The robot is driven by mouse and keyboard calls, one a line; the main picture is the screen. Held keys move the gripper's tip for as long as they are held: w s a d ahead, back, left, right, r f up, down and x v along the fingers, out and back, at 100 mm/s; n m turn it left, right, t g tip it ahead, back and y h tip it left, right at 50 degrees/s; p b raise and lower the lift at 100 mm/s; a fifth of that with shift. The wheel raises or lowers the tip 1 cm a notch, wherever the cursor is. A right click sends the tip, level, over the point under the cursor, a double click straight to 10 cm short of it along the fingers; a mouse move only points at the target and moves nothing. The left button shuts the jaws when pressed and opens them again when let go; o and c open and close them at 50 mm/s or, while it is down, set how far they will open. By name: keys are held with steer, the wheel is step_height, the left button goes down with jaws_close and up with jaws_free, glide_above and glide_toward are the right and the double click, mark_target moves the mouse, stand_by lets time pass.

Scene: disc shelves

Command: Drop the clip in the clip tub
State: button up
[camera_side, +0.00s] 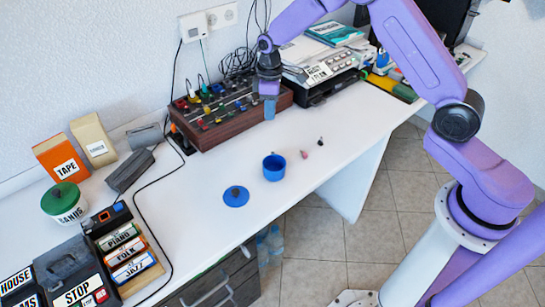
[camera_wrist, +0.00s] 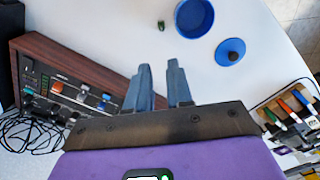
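The open blue tub (camera_side: 273,168) stands upright on the white table, and it also shows in the wrist view (camera_wrist: 194,18). Its round blue lid (camera_side: 236,196) lies apart on the table, also in the wrist view (camera_wrist: 230,52). A small dark item (camera_side: 320,140), perhaps the clip, lies right of the tub; a small dark item (camera_wrist: 161,25) also shows beside the tub in the wrist view. A small pink item (camera_side: 305,154) lies nearer the tub. Both are too small to identify surely. My gripper (camera_side: 269,108) is open and empty, its fingers apart in the wrist view (camera_wrist: 162,76), above the table near the mixer.
A wood-sided mixer (camera_side: 228,118) with knobs and cables is close beside my gripper. A printer (camera_side: 325,85) stands behind right. Labelled boxes, a green-lidded tub (camera_side: 66,205) and a disc rack (camera_side: 130,262) fill the left.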

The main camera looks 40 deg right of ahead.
glide_toward(274, 168)
steer(key=w, duration=0.1)
steer(key=w+d, duration=0.1)
steer(key=w, duration=0.1)
steer(key=w+d+f, duration=0.1)
steer(key=shift+w+d, duration=0.25)
steer(key=shift+s+a+f, duration=0.1)
steer(key=shift+f, duration=1.3)
steer(key=shift+s+f, duration=0.1)
steer(key=shift+f, duration=1.3)
jaws_close()
